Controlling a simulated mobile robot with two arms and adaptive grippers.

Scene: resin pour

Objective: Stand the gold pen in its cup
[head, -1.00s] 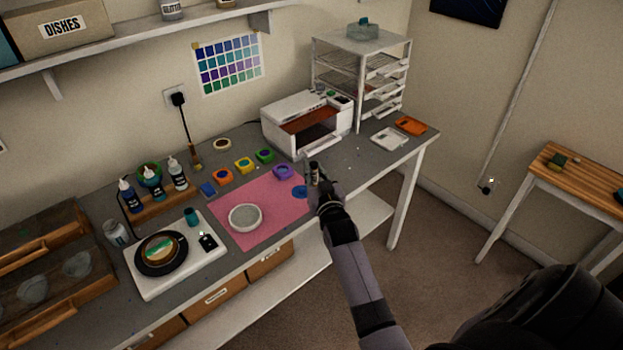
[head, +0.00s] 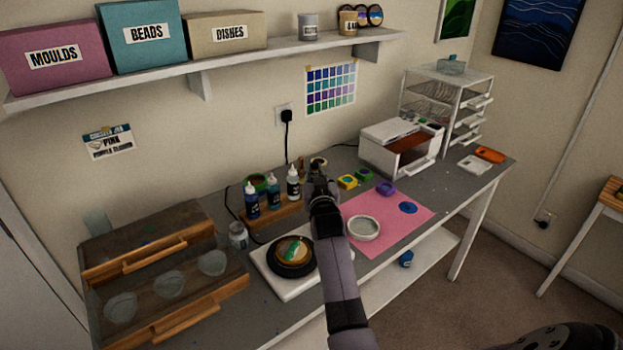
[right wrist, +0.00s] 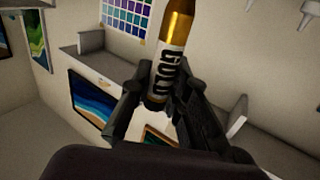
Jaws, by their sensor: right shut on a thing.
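My right gripper (head: 318,180) is shut on the gold pen (right wrist: 172,45). In the right wrist view the pen is a gold barrel with a white band marked GOLD, gripped near one end and pointing up and slightly right in that picture. In the head view the gripper is over the bench near the bottle rack, and the pen is hard to make out there. I cannot pick out the pen's cup; a small teal cup seen earlier on the white board is now hidden by my right arm. My left gripper is not in view.
Dropper bottles (head: 293,183) stand in a wooden rack (head: 275,217) beside the gripper. A white board (head: 262,270) carries a dark turntable (head: 289,270). A white dish (head: 364,230) sits on the pink mat (head: 395,232). A wooden case (head: 140,260) fills the bench's left.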

